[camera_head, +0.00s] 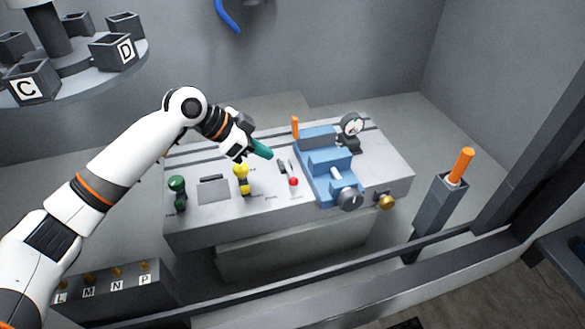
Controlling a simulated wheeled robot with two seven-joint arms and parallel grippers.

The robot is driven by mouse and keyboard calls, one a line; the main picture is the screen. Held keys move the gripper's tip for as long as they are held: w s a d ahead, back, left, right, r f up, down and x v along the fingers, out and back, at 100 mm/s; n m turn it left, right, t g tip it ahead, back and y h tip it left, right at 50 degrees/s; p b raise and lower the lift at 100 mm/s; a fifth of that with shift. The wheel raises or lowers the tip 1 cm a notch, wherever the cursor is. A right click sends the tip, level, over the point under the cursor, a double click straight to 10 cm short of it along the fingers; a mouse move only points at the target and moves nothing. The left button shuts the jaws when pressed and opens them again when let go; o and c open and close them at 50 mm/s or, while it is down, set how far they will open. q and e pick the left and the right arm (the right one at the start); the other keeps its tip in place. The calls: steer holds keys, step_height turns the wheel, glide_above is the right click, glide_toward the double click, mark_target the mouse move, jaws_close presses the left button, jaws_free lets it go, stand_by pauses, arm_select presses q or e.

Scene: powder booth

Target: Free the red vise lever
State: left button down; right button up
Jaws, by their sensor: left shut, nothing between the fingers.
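The blue vise (325,160) is on the right half of the grey bench. A small red knob (294,182) stands just left of it, next to a small grey and white fitting (284,167). I cannot tell whether this knob is the red vise lever. My left gripper (236,153) is shut above the bench, left of the vise and above the yellow knob, with nothing between its fingers. A teal cylinder (262,149) shows right beside the gripper; I cannot tell what it is fixed to. My right gripper is not in view.
The grey bench (225,225) also carries a green knob (176,184), a yellow knob (241,172), a dial gauge (352,126) and a brass knob (385,201). An orange-handled tool (461,165) stands in a grey holder at right. A carousel of lettered bins (75,65) is upper left.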

mark_target(290, 174)
arm_select(q)
steer(key=p+x, duration=0.2)
steer(key=x, duration=0.7)
steer(key=shift+p, duration=0.3)
steer(key=shift+w+d+f, duration=0.1)
steer(key=shift+d+f, duration=0.2)
steer(key=shift+f, duration=0.1)
steer(key=shift+a, duration=0.2)
